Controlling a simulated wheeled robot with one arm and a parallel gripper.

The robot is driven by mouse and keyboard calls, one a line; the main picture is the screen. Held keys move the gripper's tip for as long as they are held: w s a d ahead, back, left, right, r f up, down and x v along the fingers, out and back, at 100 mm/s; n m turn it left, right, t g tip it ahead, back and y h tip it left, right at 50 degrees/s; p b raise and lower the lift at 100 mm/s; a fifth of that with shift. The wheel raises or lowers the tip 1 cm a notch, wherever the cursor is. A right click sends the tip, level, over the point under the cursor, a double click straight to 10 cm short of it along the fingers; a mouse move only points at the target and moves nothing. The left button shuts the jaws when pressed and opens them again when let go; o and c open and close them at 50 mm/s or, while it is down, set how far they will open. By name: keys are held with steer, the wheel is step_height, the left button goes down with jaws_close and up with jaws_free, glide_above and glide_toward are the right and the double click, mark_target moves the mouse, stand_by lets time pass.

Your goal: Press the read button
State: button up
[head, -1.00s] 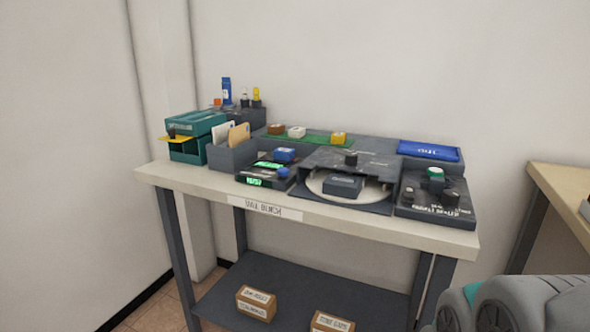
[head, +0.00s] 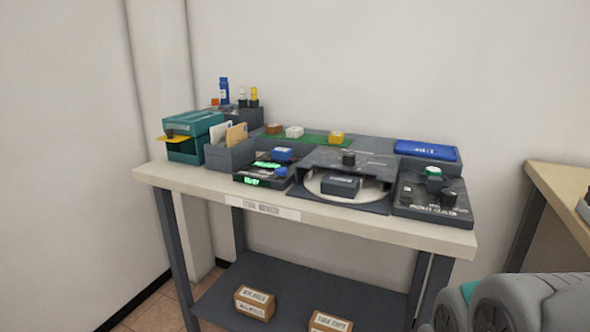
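Several small devices with buttons stand on the bench (head: 330,217), but their labels are too blurred for me to tell which carries the read button. A dark device with a lit green display (head: 252,182) has a blue button (head: 281,172) at its right. A dark control box (head: 432,208) at the right end has a green-topped button (head: 433,171) and black knobs. A black knob (head: 348,157) sits on the grey housing over a round white plate (head: 315,190) holding a dark block. My gripper is not in view; only grey parts of my arm show at lower right.
A teal box (head: 190,140), a holder with envelopes (head: 228,155) and a rack with bottles (head: 235,117) crowd the bench's left. A blue pad (head: 425,151) lies at back right. Cartons (head: 254,303) sit on the lower shelf. Another table (head: 565,190) stands right.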

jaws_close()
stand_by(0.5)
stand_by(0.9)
